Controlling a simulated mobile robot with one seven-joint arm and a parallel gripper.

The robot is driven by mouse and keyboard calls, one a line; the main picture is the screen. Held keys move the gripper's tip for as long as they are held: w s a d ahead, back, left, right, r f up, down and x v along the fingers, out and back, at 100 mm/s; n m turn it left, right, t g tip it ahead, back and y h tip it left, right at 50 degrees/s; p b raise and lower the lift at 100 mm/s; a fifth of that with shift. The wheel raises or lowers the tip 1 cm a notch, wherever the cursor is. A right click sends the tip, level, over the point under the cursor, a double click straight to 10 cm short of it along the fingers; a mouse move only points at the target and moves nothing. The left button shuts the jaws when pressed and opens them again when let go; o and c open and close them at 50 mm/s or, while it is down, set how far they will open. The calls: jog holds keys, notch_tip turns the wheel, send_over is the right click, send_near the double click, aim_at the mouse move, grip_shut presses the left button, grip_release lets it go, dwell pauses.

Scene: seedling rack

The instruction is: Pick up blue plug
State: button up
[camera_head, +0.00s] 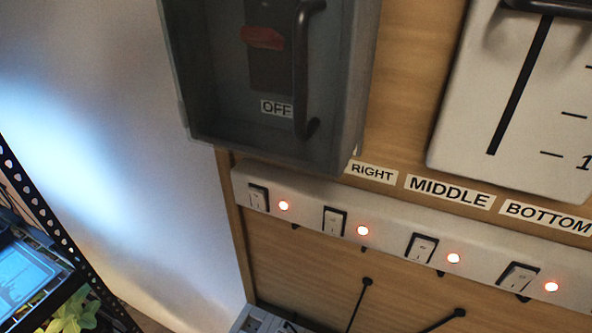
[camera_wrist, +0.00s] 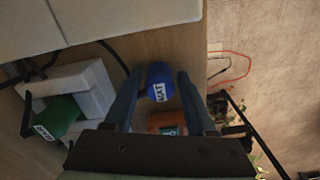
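The blue plug (camera_wrist: 160,80) shows in the wrist view with a white label on it. My gripper (camera_wrist: 160,73) is open, with one dark finger on each side of the blue plug. A narrow gap seems to show between the plug and the fingers. Whether the plug is seated in something is hidden. Neither the blue plug nor my gripper shows in the head view.
In the wrist view, a green labelled plug (camera_wrist: 60,114) sits at a white block (camera_wrist: 93,86) on the left. An orange object (camera_wrist: 164,122) lies between the fingers' bases. The head view shows a switch strip (camera_head: 390,217) with lit red lamps and a grey switch box (camera_head: 350,90).

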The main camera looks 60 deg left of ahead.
grip_shut()
